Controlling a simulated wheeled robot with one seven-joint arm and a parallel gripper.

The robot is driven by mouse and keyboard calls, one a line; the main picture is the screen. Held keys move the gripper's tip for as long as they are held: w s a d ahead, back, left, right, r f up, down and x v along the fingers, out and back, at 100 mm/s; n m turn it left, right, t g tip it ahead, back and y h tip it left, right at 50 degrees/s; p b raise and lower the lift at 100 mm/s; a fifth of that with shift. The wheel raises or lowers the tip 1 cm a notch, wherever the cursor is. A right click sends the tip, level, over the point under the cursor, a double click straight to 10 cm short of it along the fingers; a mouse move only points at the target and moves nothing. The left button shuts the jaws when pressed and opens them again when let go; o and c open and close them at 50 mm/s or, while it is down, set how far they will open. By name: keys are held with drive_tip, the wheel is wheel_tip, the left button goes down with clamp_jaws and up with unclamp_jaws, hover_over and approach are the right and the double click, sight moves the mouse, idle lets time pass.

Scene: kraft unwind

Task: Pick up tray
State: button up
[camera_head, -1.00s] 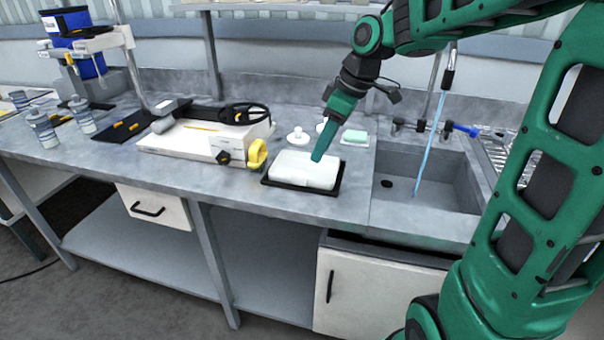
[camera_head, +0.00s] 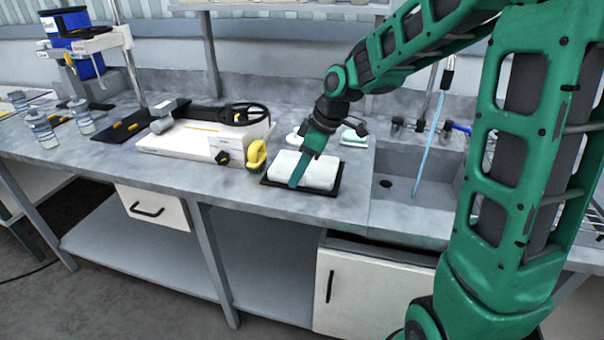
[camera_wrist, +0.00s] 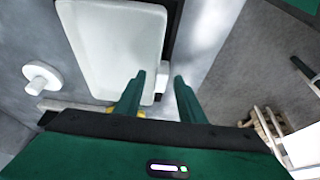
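The tray is black and shallow, with its rim (camera_head: 337,186) showing around a white rounded block (camera_head: 318,172) on the counter, left of the sink. In the wrist view the white block (camera_wrist: 118,40) fills the upper left, with the tray's dark edge (camera_wrist: 168,42) along its right side. My gripper (camera_head: 293,186) is over the tray's front edge in the head view. In the wrist view its two green fingers (camera_wrist: 156,78) are apart with a gap between them, one by the block's corner and one out past the tray's edge. Whether they touch the tray is unclear.
A white device with a yellow handle (camera_head: 256,155) stands close left of the tray. The sink (camera_head: 425,180) is to the right. White knob-like items and a green sponge-like block (camera_head: 354,138) lie behind. The counter's front edge (camera_head: 300,212) is near.

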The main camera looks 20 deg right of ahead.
drive_tip(key=shift+w+a+f, duration=0.1)
drive_tip(key=shift+f, duration=0.35)
clamp_jaws()
drive_tip(key=shift+r, duration=0.15)
